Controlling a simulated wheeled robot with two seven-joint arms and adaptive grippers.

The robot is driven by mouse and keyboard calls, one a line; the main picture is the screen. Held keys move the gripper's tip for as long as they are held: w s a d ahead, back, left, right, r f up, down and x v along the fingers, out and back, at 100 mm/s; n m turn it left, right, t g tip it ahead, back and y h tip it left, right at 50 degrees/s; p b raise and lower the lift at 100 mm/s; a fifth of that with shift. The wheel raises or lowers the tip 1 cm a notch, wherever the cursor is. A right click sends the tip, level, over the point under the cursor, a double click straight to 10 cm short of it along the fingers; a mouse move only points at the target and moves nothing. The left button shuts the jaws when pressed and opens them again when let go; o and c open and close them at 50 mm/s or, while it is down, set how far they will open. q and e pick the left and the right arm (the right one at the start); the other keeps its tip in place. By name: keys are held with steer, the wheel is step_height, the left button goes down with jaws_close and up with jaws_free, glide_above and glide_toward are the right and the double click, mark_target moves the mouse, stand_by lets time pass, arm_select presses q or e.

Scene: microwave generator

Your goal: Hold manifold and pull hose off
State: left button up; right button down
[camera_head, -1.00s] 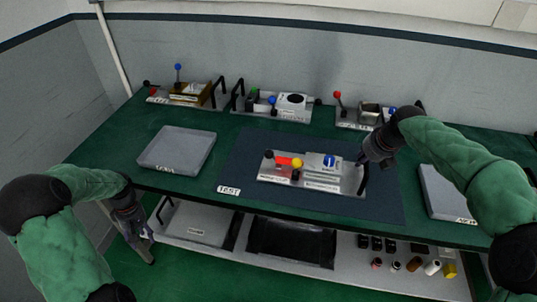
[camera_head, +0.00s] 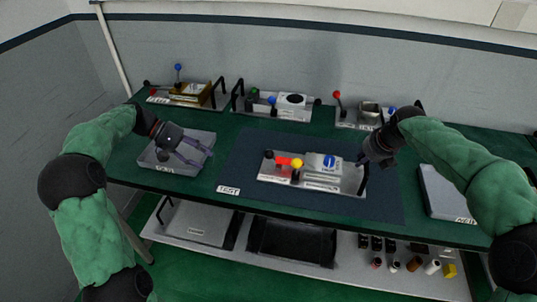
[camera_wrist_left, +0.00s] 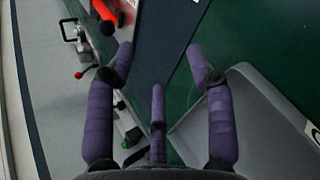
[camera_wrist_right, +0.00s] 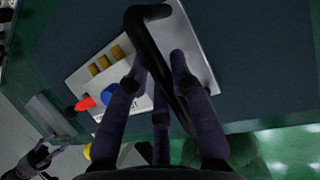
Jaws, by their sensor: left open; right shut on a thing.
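The manifold (camera_head: 275,180) is a light metal plate on the dark mat. It bears a red piece (camera_head: 284,161), probably the hose, a yellow knob (camera_head: 297,163) and a blue dial (camera_head: 330,160). My right gripper (camera_head: 370,162) is shut on the black handle (camera_wrist_right: 148,14) at the plate's right end. My left gripper (camera_head: 195,154) is open and empty above the grey tray, left of the manifold. In the left wrist view its fingers (camera_wrist_left: 160,65) are spread, with a red piece (camera_wrist_left: 103,10) beyond them at the top.
The grey tray (camera_head: 148,160) is at the table's left and another (camera_head: 445,190) at the right. Several other fixtures line the back, such as one with a black disc (camera_head: 291,99). The mat (camera_head: 240,160) is clear between the left tray and the manifold. A lower shelf holds several small parts.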

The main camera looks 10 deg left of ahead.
mark_target(269, 154)
arm_select(q)
steer(key=w+d+h, duration=0.1)
steer(key=w+d, duration=0.1)
steer(key=w+d+m+h, duration=0.1)
steer(key=w+d+h, duration=0.1)
steer(key=d, duration=0.1)
steer(key=w+d+t+h, duration=0.1)
steer(key=w+d, duration=0.1)
steer(key=d, duration=0.1)
steer(key=shift+d+f+m+h, duration=0.1)
steer(key=shift+f+m+h, duration=0.2)
steer(key=shift+h, duration=0.1)
steer(key=x, duration=1.1)
steer(key=shift+d+f, duration=0.1)
steer(key=shift+d, duration=0.3)
